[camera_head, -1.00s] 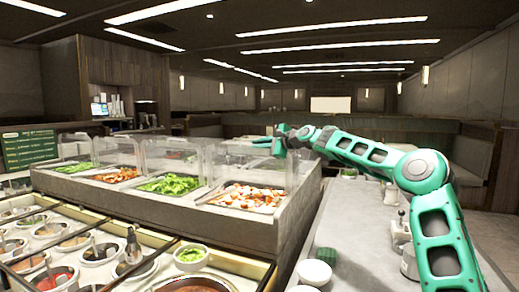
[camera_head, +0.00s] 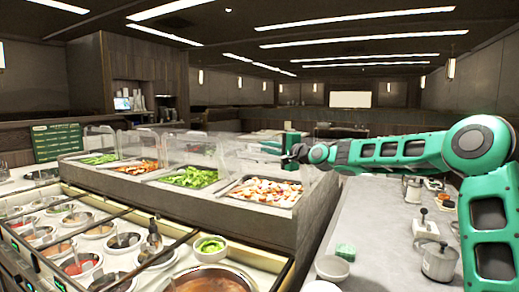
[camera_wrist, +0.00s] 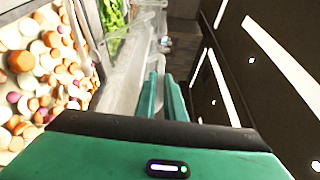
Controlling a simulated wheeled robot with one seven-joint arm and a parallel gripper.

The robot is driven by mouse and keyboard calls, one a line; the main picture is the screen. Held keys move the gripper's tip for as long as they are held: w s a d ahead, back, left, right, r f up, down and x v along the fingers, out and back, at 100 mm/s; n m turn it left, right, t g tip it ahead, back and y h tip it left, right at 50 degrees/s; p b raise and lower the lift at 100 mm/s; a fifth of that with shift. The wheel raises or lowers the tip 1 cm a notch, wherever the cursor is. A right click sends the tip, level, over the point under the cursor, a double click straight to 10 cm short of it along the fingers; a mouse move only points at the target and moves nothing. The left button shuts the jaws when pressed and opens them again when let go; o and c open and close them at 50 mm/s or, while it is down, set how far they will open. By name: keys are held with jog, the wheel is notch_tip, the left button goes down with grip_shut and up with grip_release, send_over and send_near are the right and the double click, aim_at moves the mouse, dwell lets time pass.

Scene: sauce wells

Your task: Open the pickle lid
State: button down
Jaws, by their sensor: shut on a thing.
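A row of clear lids stands over the food trays on the raised counter. My gripper (camera_head: 268,145) is at the upper right edge of the nearest clear lid (camera_head: 240,162), above a tray of orange, white and red pieces (camera_head: 262,190). In the wrist view my gripper's teal fingers (camera_wrist: 161,92) are close together, shut on what looks like the edge of a clear panel (camera_wrist: 156,66). The same pieces (camera_wrist: 35,75) show at the left there. The clear material makes the lid's exact tilt hard to see. I cannot tell which tray holds pickle.
Farther trays hold green vegetables (camera_head: 190,177) and orange pieces (camera_head: 135,166). Several sauce wells (camera_head: 125,242) fill the near left counter.

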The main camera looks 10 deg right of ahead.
jog(key=shift+s+a+f, duration=0.15)
jog(key=shift+s+f, duration=0.05)
jog(key=shift+f, duration=0.05)
